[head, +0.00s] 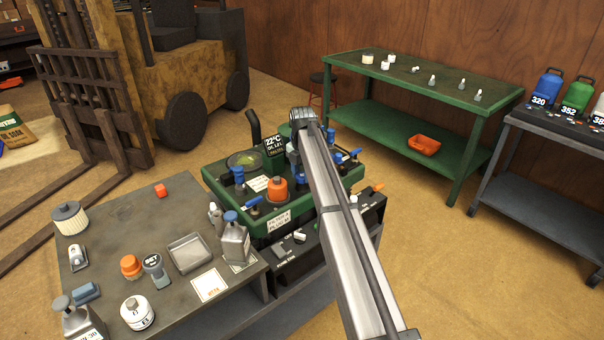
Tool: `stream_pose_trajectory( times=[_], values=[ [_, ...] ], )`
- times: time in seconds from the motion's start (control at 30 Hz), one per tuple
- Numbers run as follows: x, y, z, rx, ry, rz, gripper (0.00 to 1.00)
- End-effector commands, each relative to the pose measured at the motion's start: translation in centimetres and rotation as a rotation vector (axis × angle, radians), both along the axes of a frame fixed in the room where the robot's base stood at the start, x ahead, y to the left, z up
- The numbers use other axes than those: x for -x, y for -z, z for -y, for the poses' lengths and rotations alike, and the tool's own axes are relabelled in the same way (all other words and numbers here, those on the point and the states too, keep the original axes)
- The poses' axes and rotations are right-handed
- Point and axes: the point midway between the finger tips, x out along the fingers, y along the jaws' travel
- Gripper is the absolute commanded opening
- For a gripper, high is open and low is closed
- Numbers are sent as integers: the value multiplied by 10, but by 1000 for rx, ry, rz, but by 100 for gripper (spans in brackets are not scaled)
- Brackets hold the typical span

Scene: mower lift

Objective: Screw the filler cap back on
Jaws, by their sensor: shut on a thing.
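A round orange cap-like piece (131,265) lies on the grey workbench (125,215) at the left. A second orange piece (277,188) stands upright on the top of the green machine (232,202), near its front edge. I cannot tell which of the two is the filler cap, and no bare filler neck can be made out. My arm reaches from the lower right up over the right part of the machine. My gripper is hidden behind the arm, so its jaws and anything in them do not show.
The workbench holds a grey tray (189,253), a blue-capped grey can (234,241) and a white canister (137,312). Blue-handled fittings (237,175) stand on the machine. A green table (405,93) is behind, and a forklift (150,75) stands back left. Open floor lies to the right.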

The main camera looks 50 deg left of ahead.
Motion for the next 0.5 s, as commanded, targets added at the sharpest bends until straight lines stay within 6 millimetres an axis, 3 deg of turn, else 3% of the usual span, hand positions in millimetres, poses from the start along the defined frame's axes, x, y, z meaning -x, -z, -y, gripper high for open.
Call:
stream_pose_trajectory(
  times=[0.5],
  values=[
    [0,0,-1,-1,478,0,9]
  ],
)
